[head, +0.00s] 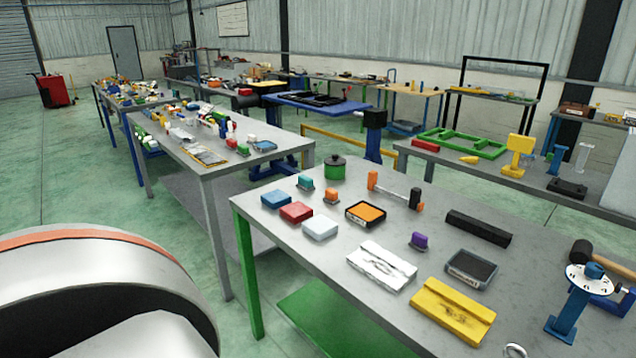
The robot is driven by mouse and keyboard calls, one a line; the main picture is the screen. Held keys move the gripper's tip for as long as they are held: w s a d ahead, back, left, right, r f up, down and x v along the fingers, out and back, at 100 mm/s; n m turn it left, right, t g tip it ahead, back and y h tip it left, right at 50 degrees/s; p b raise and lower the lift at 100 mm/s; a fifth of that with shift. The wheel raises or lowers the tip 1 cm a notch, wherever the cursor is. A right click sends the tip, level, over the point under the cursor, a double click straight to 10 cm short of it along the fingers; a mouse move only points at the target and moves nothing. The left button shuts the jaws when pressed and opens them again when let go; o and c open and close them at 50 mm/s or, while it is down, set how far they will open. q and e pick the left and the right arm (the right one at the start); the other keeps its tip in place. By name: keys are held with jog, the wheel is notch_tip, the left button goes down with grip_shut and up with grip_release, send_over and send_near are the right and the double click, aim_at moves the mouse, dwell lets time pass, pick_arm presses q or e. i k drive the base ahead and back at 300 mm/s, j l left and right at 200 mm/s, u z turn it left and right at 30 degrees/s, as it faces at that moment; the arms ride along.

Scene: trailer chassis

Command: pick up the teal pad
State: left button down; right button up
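A small teal block-shaped piece (305,181), the only clearly teal thing on the near table, sits on a thin base near the table's far left corner. I take it to be the teal pad. It stands behind the red box (296,212) and to the right of the blue box (276,198). An orange piece of similar form (331,194) is to its right, and a purple one (418,240) is farther right. Nothing covers the teal piece. Neither of my grippers shows in the head view.
The near grey table (345,302) has green legs. Near the teal piece are a dark green lidded pot (335,167), a white box (320,228) and an orange-topped black tray (366,213). Another crowded table (185,150) stands behind to the left. Open green floor lies left.

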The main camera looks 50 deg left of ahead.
aim_at(305, 183)
jog(key=u, duration=1.6)
jog(key=j+z, duration=0.15)
jog(key=z, duration=0.25)
jog(key=i+j+z, duration=0.1)
jog(key=z, duration=0.3)
jog(key=j+z, duration=0.25)
jog(key=z, duration=0.15)
jog(key=j+z, duration=0.25)
jog(key=j, duration=0.2)
jog(key=j+z, duration=0.3)
jog(key=j, duration=0.15)
jog(key=k+j, duration=0.1)
jog(key=j, duration=0.3)
jog(key=j+z, duration=0.15)
jog(key=j, duration=0.25)
jog(key=k+j, duration=0.15)
jog(key=j, duration=0.2)
jog(key=k+j+z, duration=0.1)
jog(key=j, duration=0.3)
jog(key=k+j+z, duration=0.1)
jog(key=j, duration=0.3)
